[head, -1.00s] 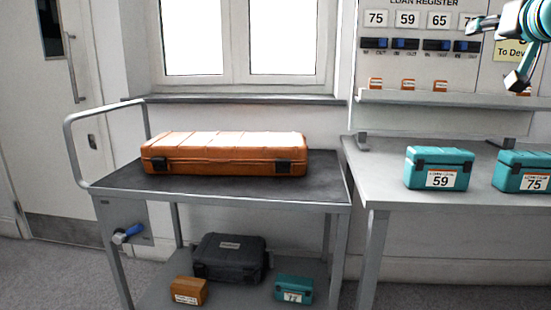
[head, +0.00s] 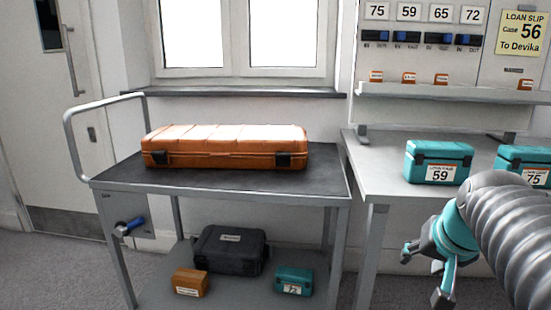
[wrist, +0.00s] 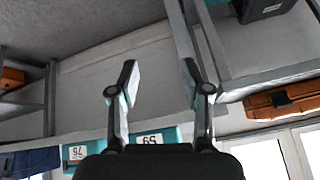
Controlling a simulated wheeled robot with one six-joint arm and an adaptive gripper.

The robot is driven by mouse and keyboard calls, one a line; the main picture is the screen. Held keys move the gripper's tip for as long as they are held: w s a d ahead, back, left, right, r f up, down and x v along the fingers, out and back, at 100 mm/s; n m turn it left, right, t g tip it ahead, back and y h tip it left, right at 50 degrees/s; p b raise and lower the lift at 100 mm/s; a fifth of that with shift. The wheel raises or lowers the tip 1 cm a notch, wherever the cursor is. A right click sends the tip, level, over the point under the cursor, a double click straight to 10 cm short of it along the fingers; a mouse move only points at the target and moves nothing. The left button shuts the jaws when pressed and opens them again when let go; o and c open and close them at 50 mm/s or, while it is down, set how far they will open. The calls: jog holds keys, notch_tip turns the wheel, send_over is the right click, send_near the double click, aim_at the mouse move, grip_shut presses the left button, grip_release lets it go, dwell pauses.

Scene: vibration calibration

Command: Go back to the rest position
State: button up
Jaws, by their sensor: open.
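My gripper (head: 425,272) is at the lower right of the head view, in front of the bench and below its top. In the wrist view my gripper (wrist: 160,85) shows two fingers spread apart with nothing between them. That view is upside down, with the bench's front edge, the teal cases and bare wall behind the fingers.
A trolley (head: 120,178) carries a long orange case (head: 225,148). Its lower shelf holds a black case (head: 230,250), a small orange box (head: 190,282) and a teal box (head: 294,281). The bench (head: 385,165) holds teal cases 59 (head: 439,161) and 75 (head: 520,160).

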jog(key=s+a+f+n+g+y, duration=0.1)
jog(key=s+a+f+n, duration=0.3)
jog(key=s+a+f, duration=0.3)
jog(key=shift+s+a+f+n+p, duration=0.4)
jog(key=shift+s+a, duration=1.35)
jog(key=shift+a, duration=0.1)
